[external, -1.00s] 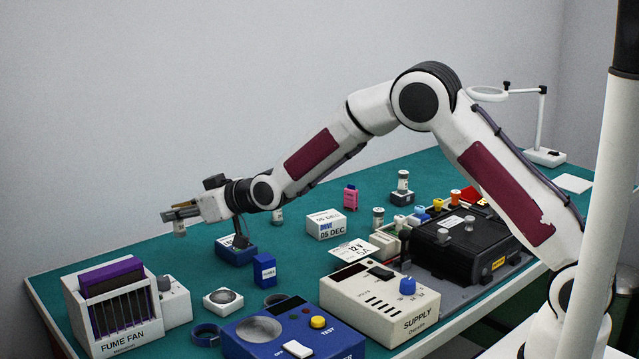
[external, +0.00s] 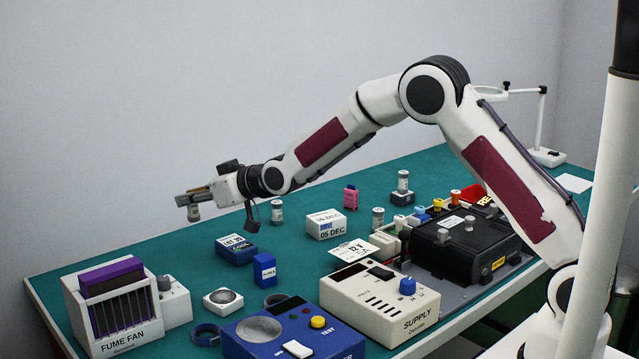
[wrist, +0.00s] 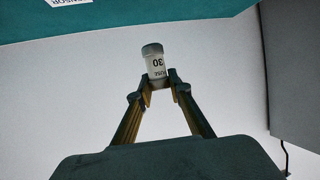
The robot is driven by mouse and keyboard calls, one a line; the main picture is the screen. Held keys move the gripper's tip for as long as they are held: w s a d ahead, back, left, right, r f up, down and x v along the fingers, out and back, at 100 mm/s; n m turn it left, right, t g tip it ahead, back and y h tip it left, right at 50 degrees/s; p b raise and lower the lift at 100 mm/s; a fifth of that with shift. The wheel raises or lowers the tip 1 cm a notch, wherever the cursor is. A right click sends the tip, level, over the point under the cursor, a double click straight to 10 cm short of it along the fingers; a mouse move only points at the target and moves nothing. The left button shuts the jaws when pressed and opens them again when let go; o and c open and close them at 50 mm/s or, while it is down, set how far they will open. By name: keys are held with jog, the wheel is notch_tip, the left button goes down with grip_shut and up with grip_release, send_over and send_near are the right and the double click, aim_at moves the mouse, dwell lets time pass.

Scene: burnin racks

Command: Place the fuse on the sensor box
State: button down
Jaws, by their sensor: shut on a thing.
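My gripper (external: 192,200) is shut on the fuse (external: 193,213), a small pale cylinder with a grey cap, and holds it above the far left part of the table. In the wrist view the fuse (wrist: 155,67) sits between the two fingertips (wrist: 159,78), its printed "30" upside down. A white label (wrist: 70,2) reading "SENSOR" is cut off at the top left of the wrist view; the body of the sensor box is not clear there. In the external view I cannot tell for certain which box is the sensor box.
A blue box (external: 236,250) with a white label stands right of and below my gripper, with a small blue block (external: 264,270) nearby. Another similar cylinder (external: 277,212) stands on the table. A white drive box (external: 325,225) and a fume fan (external: 112,310) are also there.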

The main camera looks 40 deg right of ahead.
jog(key=s+d+r+y, duration=0.1)
jog(key=d+r, duration=0.1)
jog(key=d, duration=0.7)
jog(key=shift+s+d+r+n, duration=0.15)
jog(key=shift+s+r+n, duration=0.05)
jog(key=shift+s+n, duration=0.2)
dwell(0.4)
jog(key=shift+f, duration=0.1)
send_over(236, 243)
jog(key=shift+f, duration=3.05)
jog(key=shift+f, duration=0.1)
jog(key=shift+f, duration=1.75)
jog(key=shift+f, duration=0.2)
